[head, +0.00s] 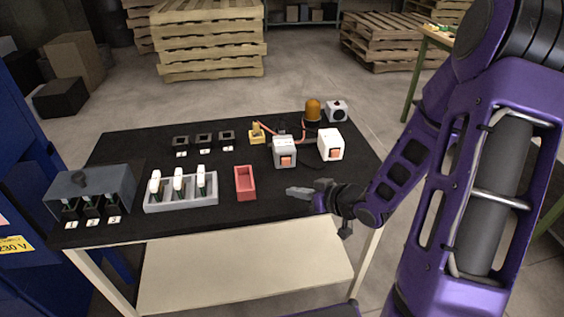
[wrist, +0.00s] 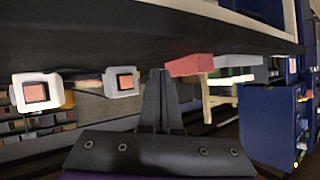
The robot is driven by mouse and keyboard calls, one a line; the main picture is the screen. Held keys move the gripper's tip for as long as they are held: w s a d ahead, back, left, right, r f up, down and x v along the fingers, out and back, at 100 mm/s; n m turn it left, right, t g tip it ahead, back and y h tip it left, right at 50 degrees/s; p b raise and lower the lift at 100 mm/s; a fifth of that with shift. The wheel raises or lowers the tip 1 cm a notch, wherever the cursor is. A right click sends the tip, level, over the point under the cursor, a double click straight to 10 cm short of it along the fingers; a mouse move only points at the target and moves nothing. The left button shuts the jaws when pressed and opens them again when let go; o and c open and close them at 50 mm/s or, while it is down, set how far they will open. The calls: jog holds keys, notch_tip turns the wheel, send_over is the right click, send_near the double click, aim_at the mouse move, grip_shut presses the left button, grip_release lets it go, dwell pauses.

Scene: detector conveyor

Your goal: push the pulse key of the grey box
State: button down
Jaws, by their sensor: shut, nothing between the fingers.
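The grey box (head: 283,147) stands on the black table top, right of its middle, with an orange-red square key (head: 286,160) on its front face. In the wrist view the grey box (wrist: 108,83) and its key (wrist: 125,82) show left of my fingers. My gripper (head: 290,191) is shut and empty, low over the table in front of the grey box and apart from it. Its closed fingers (wrist: 158,72) also show in the wrist view. A similar white box (head: 330,140) with its own orange-red key (head: 335,154) stands to the right of the grey one.
An empty red tray (head: 245,184) lies left of my gripper. Further left are a grey rack (head: 182,204) with white-topped items and a grey case (head: 88,186). An amber lamp (head: 313,110), a red cable and a white box with a black button (head: 338,113) stand behind.

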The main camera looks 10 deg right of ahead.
jog(key=shift+s+a, duration=0.1)
dwell(0.3)
send_near(283, 164)
jog(key=a+f, duration=0.1)
jog(key=a, duration=0.1)
jog(key=w+a+f, duration=0.1)
jog(key=f, duration=0.1)
jog(key=shift+w+a+f, duration=0.1)
jog(key=shift+w+a, duration=0.05)
jog(key=shift+a, duration=0.25)
jog(key=shift+w+d+f+p, duration=0.1)
jog(key=shift+w+p, duration=0.3)
jog(key=shift+w, duration=0.45)
dwell(0.9)
jog(key=shift+w, duration=0.45)
jog(key=shift+w+d+p, duration=0.1)
jog(key=shift+w+p, duration=0.5)
jog(key=shift+w, duration=0.1)
dwell(0.8)
dwell(0.5)
jog(key=shift+s, duration=1.15)
